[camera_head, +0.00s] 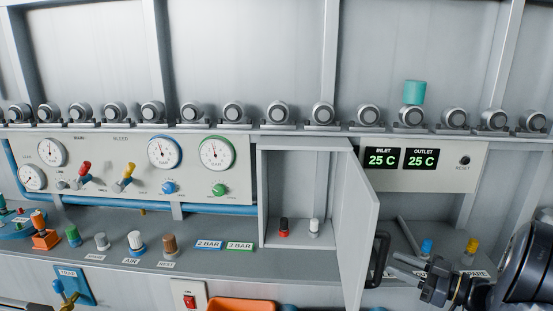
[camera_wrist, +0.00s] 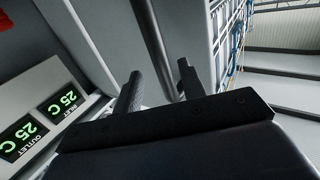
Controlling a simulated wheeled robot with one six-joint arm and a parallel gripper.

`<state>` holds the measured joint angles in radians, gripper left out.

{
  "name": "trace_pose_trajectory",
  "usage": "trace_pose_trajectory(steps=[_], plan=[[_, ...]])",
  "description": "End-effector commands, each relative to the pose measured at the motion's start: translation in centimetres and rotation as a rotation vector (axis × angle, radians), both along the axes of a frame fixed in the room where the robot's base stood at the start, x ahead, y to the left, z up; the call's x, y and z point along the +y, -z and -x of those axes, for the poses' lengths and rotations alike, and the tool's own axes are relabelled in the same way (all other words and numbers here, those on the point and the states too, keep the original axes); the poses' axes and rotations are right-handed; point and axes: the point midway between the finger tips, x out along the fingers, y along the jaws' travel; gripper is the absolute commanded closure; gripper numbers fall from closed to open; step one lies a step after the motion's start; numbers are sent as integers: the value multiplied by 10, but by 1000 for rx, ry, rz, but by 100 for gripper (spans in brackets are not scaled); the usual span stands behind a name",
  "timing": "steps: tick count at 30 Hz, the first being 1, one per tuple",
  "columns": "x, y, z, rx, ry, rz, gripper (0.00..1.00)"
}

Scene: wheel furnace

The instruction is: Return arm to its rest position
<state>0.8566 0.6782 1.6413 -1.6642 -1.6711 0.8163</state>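My gripper (camera_head: 397,264) is at the lower right of the head view, with its fingers pointing left. Its tips are close to the black handle (camera_head: 379,260) on the open cabinet door (camera_head: 355,225); I cannot tell whether they touch it. In the wrist view, the two dark fingers of my gripper (camera_wrist: 160,88) stand apart with nothing clearly held between them. My arm comes in from the right edge, over the right part of the bench.
The open cabinet (camera_head: 290,185) holds a red-and-black knob (camera_head: 284,228) and a grey knob (camera_head: 314,228). The temperature panel (camera_head: 432,178) reads 25 C twice.

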Motion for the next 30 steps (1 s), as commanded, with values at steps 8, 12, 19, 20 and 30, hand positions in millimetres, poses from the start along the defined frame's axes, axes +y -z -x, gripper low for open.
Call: trace_pose_trajectory(steps=[8,12,19,20,30], plan=[[32,0,-27,2,-3,-1,61],[38,0,-32,2,0,-1,61],[39,0,-32,1,1,-1,61],[39,0,-32,1,1,-1,61],[48,3,-31,3,2,-1,61]])
